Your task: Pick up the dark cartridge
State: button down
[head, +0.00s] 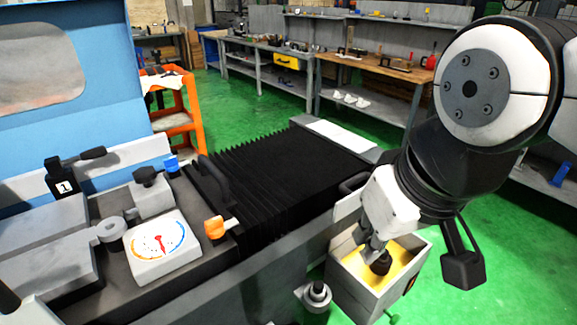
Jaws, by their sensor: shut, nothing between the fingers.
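A dark, rounded piece that looks like the dark cartridge (381,263) is inside the grey box with a yellow inner lining (350,281), at the lower right of the head view. My gripper (371,251) points down into the box from above. Its grey fingers are shut and hold nothing. The fingertips are beside or just above the dark piece; I cannot tell whether they touch it. The fingers and box wall hide part of the piece.
The grinder with its black bellows cover (275,180) fills the left and middle. A round fitting (315,294) is left of the box.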

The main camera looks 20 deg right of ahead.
aim_at(383, 258)
jog(key=z, duration=0.75)
jog(key=k+j+z, duration=0.1)
jog(key=j, duration=0.1)
